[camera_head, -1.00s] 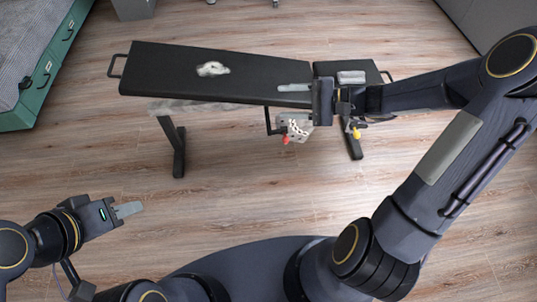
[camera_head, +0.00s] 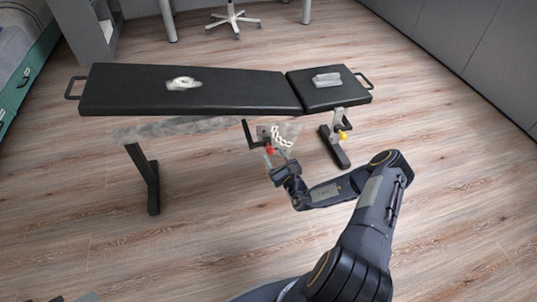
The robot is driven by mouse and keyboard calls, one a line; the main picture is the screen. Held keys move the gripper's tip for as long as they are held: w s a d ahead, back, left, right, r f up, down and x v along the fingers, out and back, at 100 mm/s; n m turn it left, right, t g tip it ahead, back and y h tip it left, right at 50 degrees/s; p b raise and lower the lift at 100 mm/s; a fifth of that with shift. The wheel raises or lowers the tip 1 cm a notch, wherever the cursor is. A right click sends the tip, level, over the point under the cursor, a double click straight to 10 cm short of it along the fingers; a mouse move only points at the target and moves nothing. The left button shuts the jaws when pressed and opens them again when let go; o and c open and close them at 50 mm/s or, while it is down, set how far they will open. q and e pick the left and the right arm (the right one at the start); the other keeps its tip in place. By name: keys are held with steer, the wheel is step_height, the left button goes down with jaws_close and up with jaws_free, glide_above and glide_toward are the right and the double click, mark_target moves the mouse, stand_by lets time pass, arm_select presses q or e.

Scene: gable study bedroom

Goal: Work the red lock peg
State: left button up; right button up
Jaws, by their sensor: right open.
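The red lock peg (camera_head: 269,150) is a small red knob under the black weight bench (camera_head: 200,92), beside a perforated metal plate (camera_head: 283,137). My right gripper (camera_head: 273,158) is open, below the bench, with its fingertips at the red peg. I cannot tell whether the fingers touch it or stand around it; the fingers partly hide that spot. Only a sliver of my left gripper (camera_head: 88,298) shows at the bottom left edge, and its jaws cannot be made out.
A yellow knob (camera_head: 343,135) sits on the bench's right leg (camera_head: 335,150). A crumpled pale cloth (camera_head: 184,83) and a grey item (camera_head: 326,79) lie on the bench pads. A wheeled chair base (camera_head: 234,19) stands behind. The floor in front is clear.

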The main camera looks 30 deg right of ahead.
mark_target(272, 153)
steer(key=shift+w+d+b, duration=0.1)
steer(key=shift+w+b, duration=0.45)
steer(key=shift+w, duration=1.5)
